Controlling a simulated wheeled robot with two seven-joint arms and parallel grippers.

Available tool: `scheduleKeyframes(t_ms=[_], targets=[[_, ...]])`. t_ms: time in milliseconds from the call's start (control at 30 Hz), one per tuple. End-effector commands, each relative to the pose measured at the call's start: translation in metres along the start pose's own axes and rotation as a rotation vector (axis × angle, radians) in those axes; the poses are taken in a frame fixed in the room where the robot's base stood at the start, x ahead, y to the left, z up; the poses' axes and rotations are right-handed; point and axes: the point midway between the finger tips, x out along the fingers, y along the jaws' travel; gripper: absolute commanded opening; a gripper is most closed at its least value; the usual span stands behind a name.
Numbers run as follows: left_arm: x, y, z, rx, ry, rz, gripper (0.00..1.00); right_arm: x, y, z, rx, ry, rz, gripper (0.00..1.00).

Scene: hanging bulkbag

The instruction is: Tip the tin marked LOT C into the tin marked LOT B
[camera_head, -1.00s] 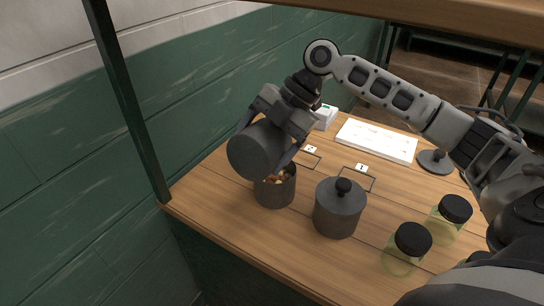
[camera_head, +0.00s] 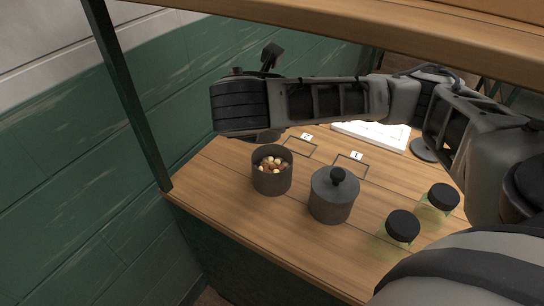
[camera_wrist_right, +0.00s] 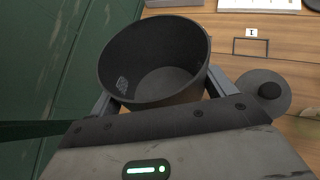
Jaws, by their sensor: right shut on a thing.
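A dark grey open tin (camera_wrist_right: 152,62) is held in my right gripper (camera_wrist_right: 160,92), whose fingers press on its two sides in the right wrist view. I see its bare inner wall and floor, with one small pale patch on the wall. In the head view my right wrist mostly hides the held tin and the fingers. A second open tin (camera_head: 271,178) stands upright on the bench with brown and cream nut-like pieces inside, in front of my wrist. No LOT marking is readable on either tin. My left gripper is not in view.
A lidded grey tin (camera_head: 332,197) stands right of the filled tin. Two black-capped jars (camera_head: 402,227) (camera_head: 437,202) stand further right. Outlined spots with small tags (camera_head: 350,165) and a white board (camera_head: 373,136) lie behind. A green post (camera_head: 128,95) and wall bound the left.

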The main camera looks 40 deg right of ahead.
Motion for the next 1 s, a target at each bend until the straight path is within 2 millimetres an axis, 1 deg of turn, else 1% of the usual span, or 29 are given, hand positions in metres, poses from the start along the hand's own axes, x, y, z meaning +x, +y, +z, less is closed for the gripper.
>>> scheduleKeyframes(t_ms=[33, 100, 267, 433, 600, 1000], targets=[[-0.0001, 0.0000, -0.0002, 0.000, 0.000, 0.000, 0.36, -0.0013, 0.0005, 0.0047, -0.007, -0.034, -0.003, 0.53], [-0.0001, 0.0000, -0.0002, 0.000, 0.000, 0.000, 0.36, -0.0016, -0.0007, 0.0069, -0.020, -0.074, -0.012, 0.53], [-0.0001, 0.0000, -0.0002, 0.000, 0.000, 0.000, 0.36, -0.0058, 0.0050, 0.0056, -0.044, -0.119, -0.006, 0.53], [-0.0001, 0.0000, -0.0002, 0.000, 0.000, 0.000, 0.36, -0.0050, 0.0005, 0.0112, -0.060, -0.181, -0.027, 0.53], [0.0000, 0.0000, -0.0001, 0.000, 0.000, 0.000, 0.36, -0.0071, 0.0017, 0.0114, -0.096, -0.261, -0.039, 0.53], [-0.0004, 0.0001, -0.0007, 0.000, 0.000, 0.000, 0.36, -0.0093, 0.0019, 0.0127, -0.102, -0.281, -0.043, 0.53]])
